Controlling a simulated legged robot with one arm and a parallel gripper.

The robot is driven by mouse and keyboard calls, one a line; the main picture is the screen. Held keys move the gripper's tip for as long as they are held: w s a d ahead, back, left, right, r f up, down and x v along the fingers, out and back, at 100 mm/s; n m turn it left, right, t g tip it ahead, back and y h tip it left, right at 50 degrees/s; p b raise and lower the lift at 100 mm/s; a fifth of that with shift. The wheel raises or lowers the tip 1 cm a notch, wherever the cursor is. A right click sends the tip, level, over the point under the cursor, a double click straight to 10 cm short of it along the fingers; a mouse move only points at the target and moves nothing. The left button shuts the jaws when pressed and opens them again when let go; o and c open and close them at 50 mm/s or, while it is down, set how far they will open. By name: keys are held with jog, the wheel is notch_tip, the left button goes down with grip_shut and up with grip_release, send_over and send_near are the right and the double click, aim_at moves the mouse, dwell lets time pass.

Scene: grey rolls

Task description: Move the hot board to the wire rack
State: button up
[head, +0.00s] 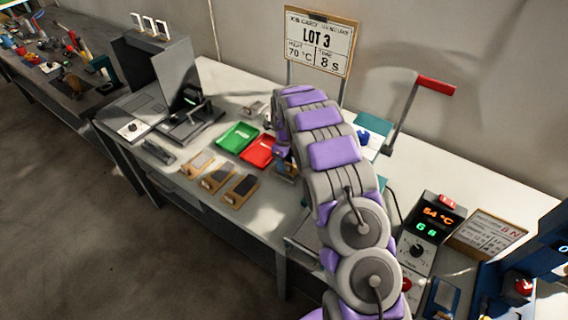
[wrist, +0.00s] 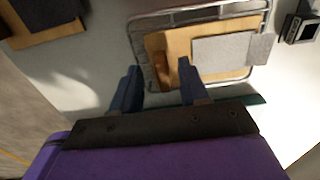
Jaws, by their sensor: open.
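In the wrist view a tan board (wrist: 157,45) with a grey sheet (wrist: 225,51) on it lies within a wire rack (wrist: 136,33). A brown upright handle (wrist: 162,72) stands at the board's near left side. My gripper (wrist: 160,75) is open, with its two blue fingers apart on either side of the handle's line. I cannot tell whether they touch the handle. In the head view my arm bends down beyond the red tray, and it hides most of the gripper, the rack and the board.
A green tray (head: 238,137) and a red tray (head: 258,151) sit on the bench left of my arm. Several small boards with samples (head: 218,177) lie in front. A red-handled lever (head: 436,85) and a control box (head: 424,235) reading 54 °C and 6 s stand right. A sign (head: 320,42) reads LOT 3, 70 °C, 8 s.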

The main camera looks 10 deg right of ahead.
notch_tip(320, 180, up, 11)
jog(key=p, duration=0.2)
jog(key=s+d+r+n, duration=0.1)
jog(key=s+r+n, duration=0.5)
jog(key=s+r, duration=0.35)
jog(key=s+r+n+g, duration=0.1)
jog(key=s+r+n, duration=0.25)
jog(key=s, duration=0.35)
jog(key=s+r+n, duration=0.2)
jog(key=s+n, duration=0.2)
jog(key=s, duration=0.4)
jog(key=s+a+n, duration=0.1)
jog(key=s+n, duration=1.2)
jog(key=s, duration=1.2)
jog(key=shift+s+g, duration=0.35)
jog(key=shift+g, duration=0.05)
jog(key=shift+n, duration=0.25)
